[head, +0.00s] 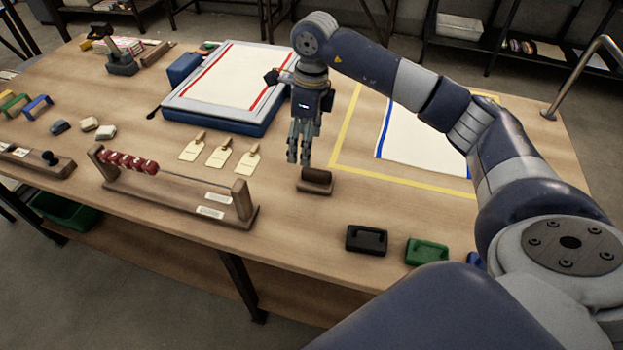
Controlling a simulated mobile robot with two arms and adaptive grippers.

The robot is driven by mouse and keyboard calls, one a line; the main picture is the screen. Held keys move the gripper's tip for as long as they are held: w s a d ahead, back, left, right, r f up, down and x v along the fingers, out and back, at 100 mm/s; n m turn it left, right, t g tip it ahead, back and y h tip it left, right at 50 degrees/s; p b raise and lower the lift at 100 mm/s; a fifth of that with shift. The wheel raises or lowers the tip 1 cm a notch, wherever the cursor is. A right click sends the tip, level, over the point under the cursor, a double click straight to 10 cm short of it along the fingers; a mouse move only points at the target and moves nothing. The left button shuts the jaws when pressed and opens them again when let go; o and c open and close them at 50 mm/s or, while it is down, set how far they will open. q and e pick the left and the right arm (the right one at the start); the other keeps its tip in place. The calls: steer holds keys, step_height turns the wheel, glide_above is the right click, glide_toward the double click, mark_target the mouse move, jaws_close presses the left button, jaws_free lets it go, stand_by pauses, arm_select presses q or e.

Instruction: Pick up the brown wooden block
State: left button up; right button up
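The brown wooden block (315,187) is a small dark brown piece with a raised back part. It lies on the wooden table, near the lower left corner of a yellow-taped outline. My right gripper (299,159) points down just above the block and slightly left of it in the head view. Its two fingers look a little apart, with nothing seen between them. The block appears to rest on the table, not in the fingers. My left gripper is not in view.
A bead rack (170,198) stands left of the block. Three tags (220,156) lie behind it. A blue-framed board (225,85) is farther back. Black (366,239) and green (426,252) blocks sit near the front edge. A white sheet (420,140) lies right.

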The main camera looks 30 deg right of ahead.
mark_target(316, 171)
steer(key=d+f, duration=0.1)
steer(key=d+f+b, duration=0.1)
steer(key=shift+d+f+h, duration=0.15)
steer(key=shift+f+h, duration=0.15)
steer(key=shift+h, duration=0.1)
steer(key=shift+d+f, duration=0.15)
steer(key=shift+d, duration=0.05)
step_height(316, 171, down, 5)
steer(key=shift+s, duration=0.15)
steer(key=f, duration=0.1)
steer(key=f+p, duration=0.1)
steer(key=f, duration=0.2)
steer(key=shift+s+p, duration=0.25)
steer(key=shift+p, duration=0.1)
steer(key=shift+w+f, duration=0.1)
steer(key=shift+f, duration=0.55)
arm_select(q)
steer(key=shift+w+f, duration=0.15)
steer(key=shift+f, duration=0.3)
arm_select(e)
steer(key=c, duration=1.3)
